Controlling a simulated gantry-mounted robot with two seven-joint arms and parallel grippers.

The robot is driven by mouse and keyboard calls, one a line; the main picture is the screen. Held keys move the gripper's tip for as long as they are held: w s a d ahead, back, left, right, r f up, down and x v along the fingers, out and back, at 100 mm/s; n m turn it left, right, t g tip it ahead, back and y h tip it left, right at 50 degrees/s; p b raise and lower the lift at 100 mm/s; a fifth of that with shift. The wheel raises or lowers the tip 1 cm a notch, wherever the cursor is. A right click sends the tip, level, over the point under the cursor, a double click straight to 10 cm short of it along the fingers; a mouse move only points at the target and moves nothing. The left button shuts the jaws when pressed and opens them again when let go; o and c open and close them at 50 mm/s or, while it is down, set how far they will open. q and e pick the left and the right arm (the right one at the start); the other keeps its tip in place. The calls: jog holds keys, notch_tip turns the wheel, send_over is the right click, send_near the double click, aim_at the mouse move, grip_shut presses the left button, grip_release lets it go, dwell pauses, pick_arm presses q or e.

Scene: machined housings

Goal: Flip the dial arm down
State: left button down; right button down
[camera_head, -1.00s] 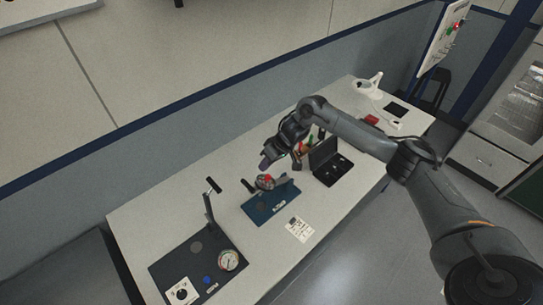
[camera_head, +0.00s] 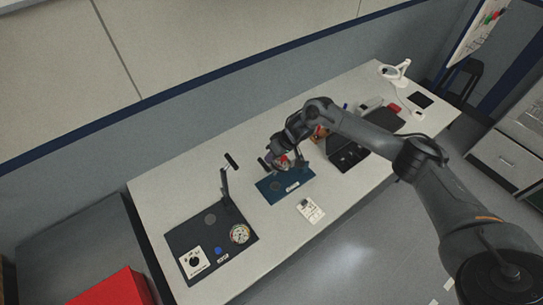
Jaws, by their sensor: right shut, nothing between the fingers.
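A blue base plate (camera_head: 268,191) lies on the bench. A round dial (camera_head: 283,163) with some red on it sits above the plate, beside a short dark upright. My right gripper (camera_head: 267,164) is at the dial's left side, fingers shut with nothing between them. It overlaps the dial in view, so I cannot tell whether they touch. The gripper and wrist hide much of the dial arm, so its tilt is unclear. My left gripper is not in view.
A black board (camera_head: 212,250) at the front left carries an upright lever (camera_head: 226,182) with a black handle and a round gauge (camera_head: 239,233). A white card (camera_head: 310,210) and an open black case (camera_head: 345,158) lie to the right. A red box (camera_head: 115,290) is at lower left.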

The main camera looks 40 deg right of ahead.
jog(key=shift+a+f, duration=0.25)
jog(key=shift+a, duration=0.1)
jog(key=a+f+h, duration=0.2)
jog(key=a+f, duration=0.3)
jog(key=f, duration=0.5)
jog(key=shift+w+a+f+n+g+h, duration=0.2)
jog(key=shift+a+f+n+g+h, duration=0.1)
jog(key=shift+a+f+h, duration=0.1)
jog(key=shift+s+f, duration=0.1)
